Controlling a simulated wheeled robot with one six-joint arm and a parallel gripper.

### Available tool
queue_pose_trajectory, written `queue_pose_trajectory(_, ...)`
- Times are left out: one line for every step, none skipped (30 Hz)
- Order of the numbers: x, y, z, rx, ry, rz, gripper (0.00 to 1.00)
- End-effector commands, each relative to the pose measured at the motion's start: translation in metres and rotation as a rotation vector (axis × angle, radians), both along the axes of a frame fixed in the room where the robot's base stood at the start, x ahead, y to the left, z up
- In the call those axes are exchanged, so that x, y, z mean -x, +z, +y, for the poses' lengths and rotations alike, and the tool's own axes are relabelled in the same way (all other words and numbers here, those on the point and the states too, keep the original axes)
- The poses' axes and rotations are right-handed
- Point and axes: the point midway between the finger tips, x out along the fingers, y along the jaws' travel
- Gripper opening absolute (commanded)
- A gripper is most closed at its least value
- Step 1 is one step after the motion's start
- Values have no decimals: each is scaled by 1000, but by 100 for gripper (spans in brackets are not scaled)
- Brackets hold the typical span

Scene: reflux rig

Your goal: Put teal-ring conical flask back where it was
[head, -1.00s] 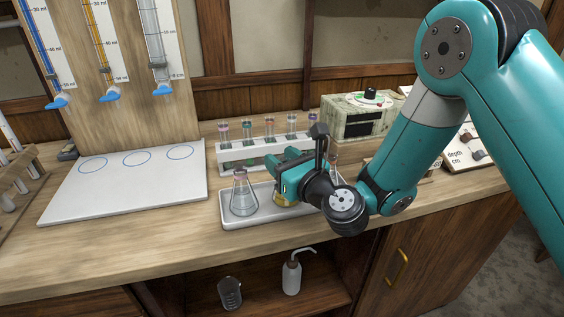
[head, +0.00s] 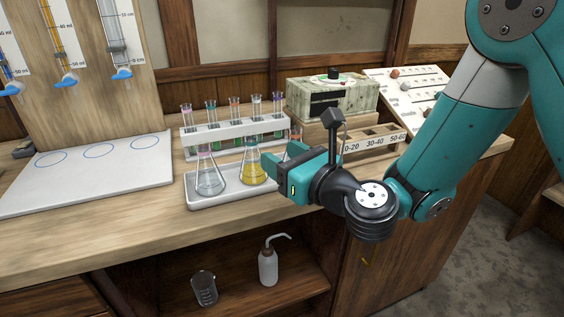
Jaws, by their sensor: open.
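A tray (head: 199,204) on the bench holds conical flasks. The left flask (head: 209,178) has clear contents and a pinkish neck. The flask beside it (head: 253,170) holds yellow liquid and stands upright. A third flask neck (head: 294,144) shows behind my gripper; its body is hidden. My gripper (head: 274,165) is open, just right of the yellow flask, in front of the tray's right part. Whether a finger touches a flask cannot be told.
A white rack (head: 190,140) of several tubes stands behind the tray. A marbled box (head: 335,98) and a wooden numbered holder (head: 365,141) are at the right. A white board (head: 100,178) with blue circles lies left. A wash bottle (head: 268,268) and beaker (head: 204,288) sit on the shelf below.

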Motion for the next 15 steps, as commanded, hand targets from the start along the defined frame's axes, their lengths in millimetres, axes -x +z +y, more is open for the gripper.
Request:
queue_pose_trajectory(2,-1,0,-1,6,-1,53)
queue_pose_trajectory(3,-1,1,0,8,0,53)
queue_pose_trajectory(5,-1,1,0,11,0,53)
queue_pose_trajectory(5,0,2,0,13,0,53)
queue_pose_trajectory(6,0,2,0,14,0,53)
queue_pose_trajectory(6,0,2,0,15,0,53)
queue_pose_trajectory(6,1,3,0,16,0,53)
queue_pose_trajectory(6,1,3,2,18,-2,53)
queue_pose_trajectory(8,3,4,14,28,-13,53)
queue_pose_trajectory(9,5,5,32,40,-30,53)
queue_pose_trajectory(12,8,7,62,62,-54,53)
queue_pose_trajectory(18,14,10,117,101,-103,53)
queue_pose_trajectory(24,18,13,176,140,-153,53)
queue_pose_trajectory(31,23,15,244,186,-213,53)
queue_pose_trajectory(43,29,18,354,259,-311,53)
